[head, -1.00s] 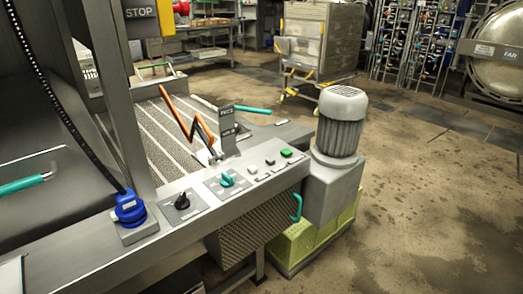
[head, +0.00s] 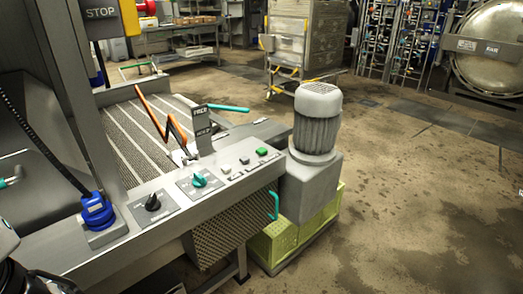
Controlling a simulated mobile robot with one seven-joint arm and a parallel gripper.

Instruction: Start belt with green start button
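The green start button (head: 262,151) sits at the right end of the grey control panel (head: 165,223), in the head view. To its left on the panel are a pale button (head: 244,160), another small button (head: 225,169), a teal rotary knob (head: 199,180) and a black rotary knob (head: 152,202). The belt (head: 130,135), grey with light stripes, lies behind the panel. Part of my arm shows dark at the bottom left corner, well apart from the green button. My gripper's fingers are not in view.
A grey motor (head: 318,115) stands right of the panel, above green crates (head: 300,235). A blue plug (head: 97,211) with a black cable sits at the panel's left. An orange lever (head: 155,112) rises behind the panel. Wet floor (head: 420,200) at the right is open.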

